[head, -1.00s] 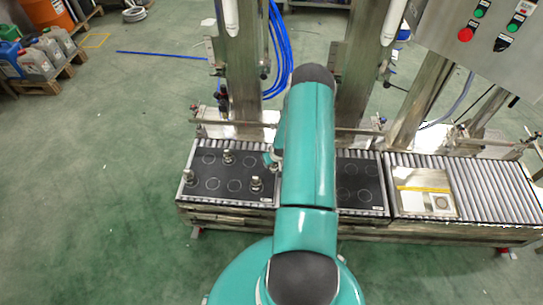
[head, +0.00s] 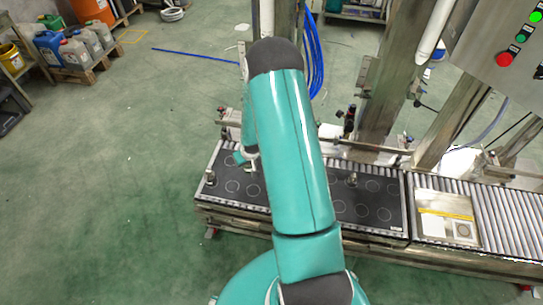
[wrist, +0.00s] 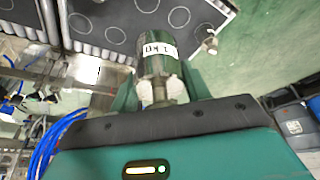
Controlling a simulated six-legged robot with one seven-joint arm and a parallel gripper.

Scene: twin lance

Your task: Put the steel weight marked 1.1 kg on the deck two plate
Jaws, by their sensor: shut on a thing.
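My gripper (wrist: 160,88) is shut on a steel weight (wrist: 157,62) with a white label; the label's print is too blurred to read surely. In the head view my gripper (head: 246,160) is at the far side of the left black plate (head: 232,199), partly hidden by my arm. Whether the held weight touches the plate cannot be told. Another steel weight (head: 210,178) stands on that plate's left end; a weight also shows near the plate's edge in the wrist view (wrist: 209,42). A further weight (head: 352,180) stands on the right black plate (head: 375,212). Plate markings are unreadable.
A roller conveyor (head: 505,215) with a light panel (head: 447,218) lies to the right. Steel columns (head: 383,90) and a control box (head: 500,45) stand behind the plates. Canisters on a pallet (head: 80,50) are far left.

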